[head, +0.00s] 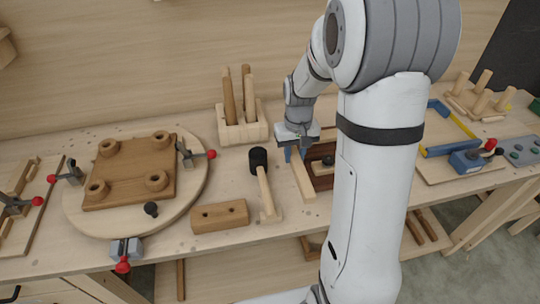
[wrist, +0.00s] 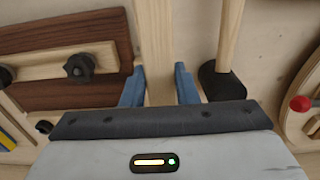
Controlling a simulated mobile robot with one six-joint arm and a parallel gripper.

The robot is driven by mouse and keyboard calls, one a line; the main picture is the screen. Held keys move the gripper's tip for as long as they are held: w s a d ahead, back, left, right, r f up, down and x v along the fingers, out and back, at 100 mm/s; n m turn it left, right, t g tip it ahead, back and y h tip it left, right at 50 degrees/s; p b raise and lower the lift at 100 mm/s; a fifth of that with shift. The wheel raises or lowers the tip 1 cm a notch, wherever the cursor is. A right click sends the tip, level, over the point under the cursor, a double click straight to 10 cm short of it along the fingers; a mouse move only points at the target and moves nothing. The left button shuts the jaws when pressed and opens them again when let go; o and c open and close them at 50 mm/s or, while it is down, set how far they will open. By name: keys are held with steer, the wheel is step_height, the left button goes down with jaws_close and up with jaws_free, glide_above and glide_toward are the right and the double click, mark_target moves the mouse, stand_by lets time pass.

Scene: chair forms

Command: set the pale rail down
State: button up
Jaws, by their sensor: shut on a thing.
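The pale rail (head: 304,177) is a light wooden bar in the head view, right of the mallet. My gripper (head: 296,152) is above the bench with its blue fingers on either side of the rail's far end. In the wrist view the rail (wrist: 156,60) runs up between the two blue fingers of my gripper (wrist: 160,88), which is shut on it. The rail lies beside a dark brown board (head: 321,165), partly hidden by my arm. I cannot tell whether the rail touches the bench.
A black-headed mallet (head: 265,188) lies close left of the rail. A drilled wooden block (head: 220,216) and a round turntable (head: 190,200) with a brown panel are further left. A peg holder (head: 243,131) stands behind. A blue vise (head: 468,161) is at right. Little bare bench shows beside the rail.

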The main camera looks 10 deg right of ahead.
glide_above(293, 181)
step_height(293, 181, down, 5)
steer(key=shift+w+f, duration=0.1)
steer(key=shift+w, duration=0.05)
steer(key=shift+f+p, duration=0.5)
steer(key=shift+f, duration=1.2)
steer(key=shift+f, duration=0.25)
steer(key=o, duration=1.1)
steer(key=shift+r, duration=0.1)
steer(key=shift+c, duration=0.2)
